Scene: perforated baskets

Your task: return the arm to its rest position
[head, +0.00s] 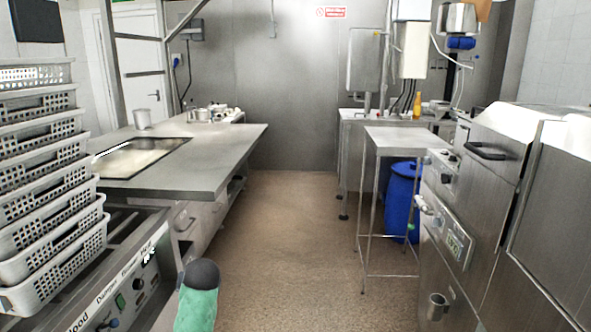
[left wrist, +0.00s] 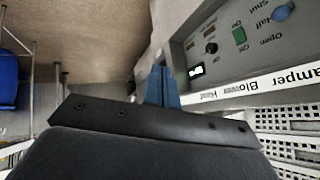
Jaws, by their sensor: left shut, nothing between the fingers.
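My left gripper (left wrist: 163,88) shows in the left wrist view. Its two blue fingers are together and nothing is between them. It is close to the front of a steel appliance with a control panel (left wrist: 225,40), which is upside down in that view. In the head view a green arm part of mine with a dark rounded end (head: 197,290) shows at the bottom, but the gripper itself does not show there. My right arm and gripper are in neither view.
A stack of several white perforated baskets (head: 52,205) stands on the steel appliance (head: 135,290) at left. A steel counter (head: 215,165) lies beyond it. A small steel table (head: 400,140), a blue barrel (head: 402,195) and a large steel machine (head: 480,190) stand at right. The middle floor is clear.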

